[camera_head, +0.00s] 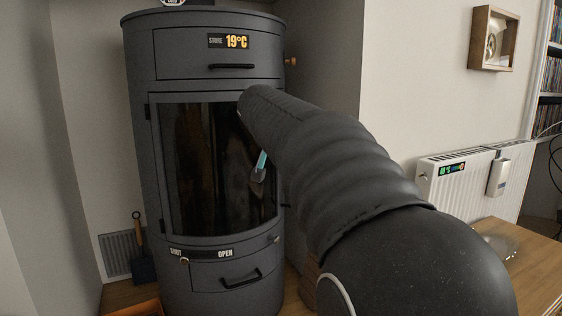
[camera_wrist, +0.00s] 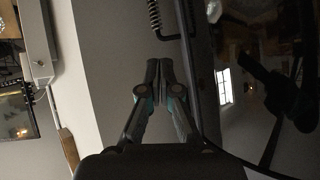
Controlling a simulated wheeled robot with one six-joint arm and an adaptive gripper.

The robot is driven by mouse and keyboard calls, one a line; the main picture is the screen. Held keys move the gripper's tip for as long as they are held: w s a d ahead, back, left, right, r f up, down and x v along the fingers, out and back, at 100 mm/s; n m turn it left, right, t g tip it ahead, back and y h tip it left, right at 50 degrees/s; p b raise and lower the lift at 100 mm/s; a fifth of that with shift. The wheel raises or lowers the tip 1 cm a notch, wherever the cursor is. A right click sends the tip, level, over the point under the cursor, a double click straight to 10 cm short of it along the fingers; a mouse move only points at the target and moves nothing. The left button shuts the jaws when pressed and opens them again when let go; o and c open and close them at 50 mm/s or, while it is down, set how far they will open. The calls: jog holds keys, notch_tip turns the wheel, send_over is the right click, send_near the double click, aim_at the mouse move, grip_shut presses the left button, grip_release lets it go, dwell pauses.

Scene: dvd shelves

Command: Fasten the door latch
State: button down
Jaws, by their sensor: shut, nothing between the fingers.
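The dark grey round stove stands at the left in the head view, with its curved glass door (camera_head: 190,165) in front. The door looks closed or nearly so; I cannot tell if it sits flush. My arm covers part of the door's right edge. In the wrist view a coiled metal spring grip (camera_wrist: 154,15) hangs beside the door edge, just beyond my fingertips, with a dark hooked piece below it. I cannot tell whether that latch is engaged. My gripper (camera_wrist: 159,64) is shut and empty, apart from the coil. Part of my gripper shows against the glass in the head view.
Below the door is a slider marked SHUT and OPEN (camera_head: 222,253), above a drawer handle (camera_head: 240,279). An upper compartment shows 19°C (camera_head: 237,41). A white radiator (camera_head: 460,180) and wooden table (camera_head: 535,262) stand to the right. A small shovel (camera_head: 142,262) leans at left.

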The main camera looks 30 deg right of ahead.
jog(key=shift+s+a+f, duration=0.5)
jog(key=shift+s+a, duration=0.1)
jog(key=shift+s, duration=0.25)
jog(key=s+a+f+n+g+y+p, duration=0.1)
jog(key=s+a+f+n, duration=0.2)
jog(key=f, duration=0.3)
jog(key=s+a+f+n+g+y, duration=0.1)
jog(key=s+a+f+n+y, duration=0.15)
jog(key=s+f, duration=0.2)
jog(key=s+a+f+n+y+p, duration=0.1)
jog(key=s+a+p, duration=0.2)
jog(key=s, duration=0.4)
jog(key=s+a+f+n+y+p, duration=0.1)
jog(key=s+a+n+p, duration=0.1)
jog(key=s+a, duration=0.3)
jog(key=s+a+f+n+g+y+p, duration=0.1)
jog(key=s+a+p, duration=0.3)
jog(key=s, duration=0.6)
jog(key=shift+s+p, duration=0.4)
jog(key=shift+y, duration=0.25)
